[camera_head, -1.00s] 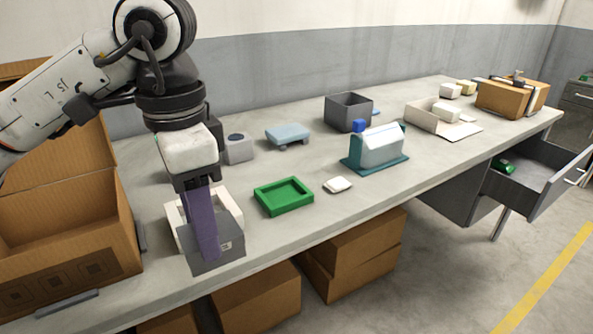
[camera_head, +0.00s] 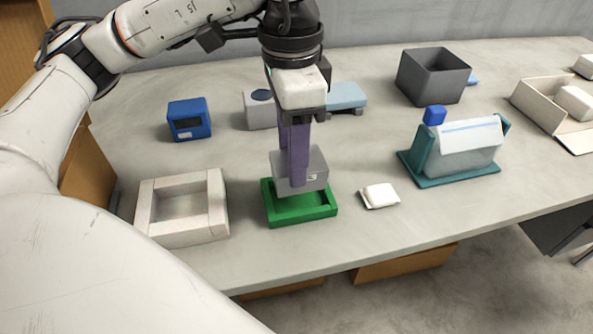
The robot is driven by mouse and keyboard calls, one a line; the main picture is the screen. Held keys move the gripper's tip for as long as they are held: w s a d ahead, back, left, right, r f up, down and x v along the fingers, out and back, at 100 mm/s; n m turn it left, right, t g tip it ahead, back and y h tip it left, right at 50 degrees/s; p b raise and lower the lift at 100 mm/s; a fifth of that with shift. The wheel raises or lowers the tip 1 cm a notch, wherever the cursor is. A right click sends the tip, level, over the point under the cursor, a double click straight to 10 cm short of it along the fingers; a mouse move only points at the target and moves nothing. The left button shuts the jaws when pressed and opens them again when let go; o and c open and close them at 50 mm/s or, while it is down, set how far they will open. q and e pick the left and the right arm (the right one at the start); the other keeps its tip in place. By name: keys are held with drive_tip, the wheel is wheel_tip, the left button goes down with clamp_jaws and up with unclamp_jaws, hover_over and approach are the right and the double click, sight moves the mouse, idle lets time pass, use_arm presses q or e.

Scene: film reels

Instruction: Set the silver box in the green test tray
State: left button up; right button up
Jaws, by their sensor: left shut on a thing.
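My left gripper (camera_head: 298,172) has purple fingers and is shut on the box. The box is over the back part of the green test tray (camera_head: 303,215), a shallow green tray on the table. The front of the tray shows bare. I cannot tell whether the box touches the tray floor or hangs just above it. My right gripper is not in view.
An empty white foam holder (camera_head: 214,225) stands left of the tray. A small white block (camera_head: 380,195) lies to the right, and a teal stand (camera_head: 450,178) is farther right. A blue device (camera_head: 189,119), a grey device (camera_head: 260,117) and a dark bin (camera_head: 433,75) stand behind.

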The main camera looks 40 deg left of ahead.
use_arm(q)
drive_tip(key=shift+f, duration=0.7)
wheel_tip(320, 180, down, 3)
drive_tip(key=shift+w, duration=0.1)
drive_tip(key=shift+f+b, duration=0.25)
drive_tip(key=shift+b, duration=0.15)
drive_tip(key=o, duration=1.1)
drive_tip(key=shift+r, duration=0.15)
